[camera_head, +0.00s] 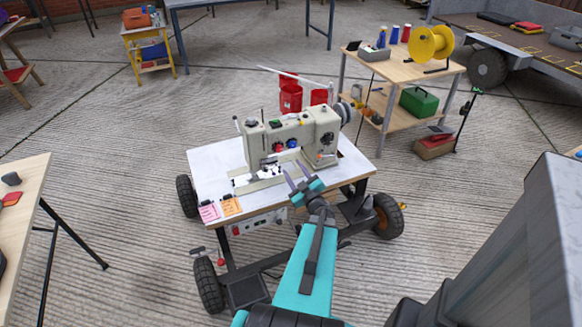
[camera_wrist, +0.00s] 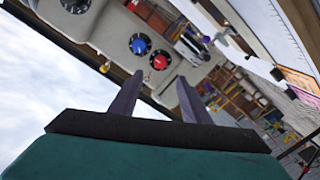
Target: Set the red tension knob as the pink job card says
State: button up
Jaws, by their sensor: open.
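My gripper (camera_head: 294,170) is open and empty, in front of the machine and apart from the knob. The pink job card (camera_head: 208,211) is at the table's front left corner, beside an orange card (camera_head: 231,206). Their writing is too small to read.
The machine stands on a white-topped wheeled table (camera_head: 215,165). A wooden bench (camera_head: 440,78) with a yellow reel (camera_head: 430,43) stands at the back right. Another table (camera_head: 22,205) is at the left.

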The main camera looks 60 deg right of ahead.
jog(key=shift+s+a, duration=0.4)
jog(key=shift+s, duration=0.15)
jog(key=shift+w+a, duration=0.1)
jog(key=shift+w, duration=0.05)
